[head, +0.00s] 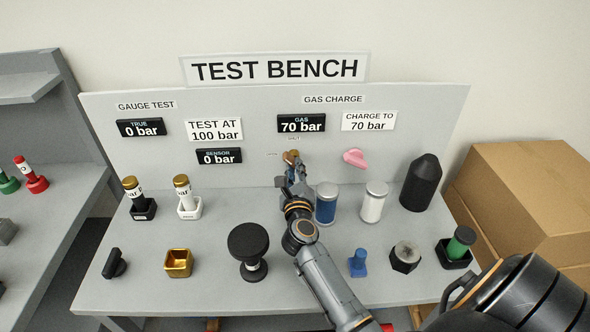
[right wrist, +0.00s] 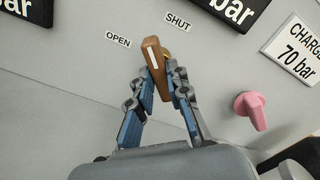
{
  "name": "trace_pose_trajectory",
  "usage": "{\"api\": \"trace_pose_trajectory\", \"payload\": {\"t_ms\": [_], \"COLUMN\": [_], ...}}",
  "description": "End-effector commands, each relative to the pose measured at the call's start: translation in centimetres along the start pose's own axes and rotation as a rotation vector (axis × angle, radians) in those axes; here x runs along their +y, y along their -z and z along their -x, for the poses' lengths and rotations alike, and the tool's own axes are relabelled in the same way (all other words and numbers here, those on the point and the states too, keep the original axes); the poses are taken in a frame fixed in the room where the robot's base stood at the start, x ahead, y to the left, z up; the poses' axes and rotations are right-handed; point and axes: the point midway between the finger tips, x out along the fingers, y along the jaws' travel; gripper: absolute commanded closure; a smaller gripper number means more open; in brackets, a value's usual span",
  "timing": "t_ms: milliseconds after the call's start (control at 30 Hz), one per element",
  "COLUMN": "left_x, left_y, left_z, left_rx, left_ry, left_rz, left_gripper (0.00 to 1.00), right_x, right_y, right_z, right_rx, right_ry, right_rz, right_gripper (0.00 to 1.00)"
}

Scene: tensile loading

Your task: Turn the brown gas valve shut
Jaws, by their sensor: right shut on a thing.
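The brown gas valve handle (right wrist: 157,68) is on the grey upright panel, with its white stripe pointing up between the OPEN label (right wrist: 118,40) and the SHUT label (right wrist: 178,23). In the head view, the valve (head: 291,156) shows just past my right gripper (head: 293,172). In the right wrist view, my right gripper (right wrist: 160,84) has its two blue-padded fingers on both sides of the handle and is shut on it. The gas display (head: 301,123) reads 70 bar, and the sign beside it (head: 369,121) says charge to 70 bar. My left gripper is not in view.
A pink knob (head: 355,157) is on the panel to the right of the valve. A blue canister (head: 326,204), a white canister (head: 373,202) and a black pointed cylinder (head: 421,184) stand to the right of my forearm. A black round-topped piece (head: 248,243) stands to its left.

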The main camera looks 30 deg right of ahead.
Motion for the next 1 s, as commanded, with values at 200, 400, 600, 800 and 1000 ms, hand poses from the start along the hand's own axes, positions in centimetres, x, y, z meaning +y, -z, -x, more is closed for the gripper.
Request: {"api": "trace_pose_trajectory", "payload": {"t_ms": [200, 400, 600, 800, 1000], "left_x": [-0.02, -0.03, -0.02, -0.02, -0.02], "left_y": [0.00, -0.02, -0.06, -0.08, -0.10], "left_z": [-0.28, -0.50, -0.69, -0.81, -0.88], "left_rx": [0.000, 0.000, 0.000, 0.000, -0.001], "left_ry": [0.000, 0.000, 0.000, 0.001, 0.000], "left_rz": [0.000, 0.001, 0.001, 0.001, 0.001], "left_gripper": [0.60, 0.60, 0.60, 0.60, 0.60], "right_x": [0.19, 0.16, 0.15, 0.14, 0.12], "right_y": [0.09, 0.07, 0.08, 0.07, 0.08], "right_z": [0.06, 0.04, 0.03, 0.03, 0.04], "right_rx": [0.002, 0.002, 0.002, 0.002, 0.002], "right_ry": [-0.002, -0.001, -0.001, -0.001, -0.001], "right_rz": [-0.210, -0.393, -0.551, -0.662, -0.728], "right_gripper": [1.00, 1.00, 1.00, 1.00, 1.00]}}
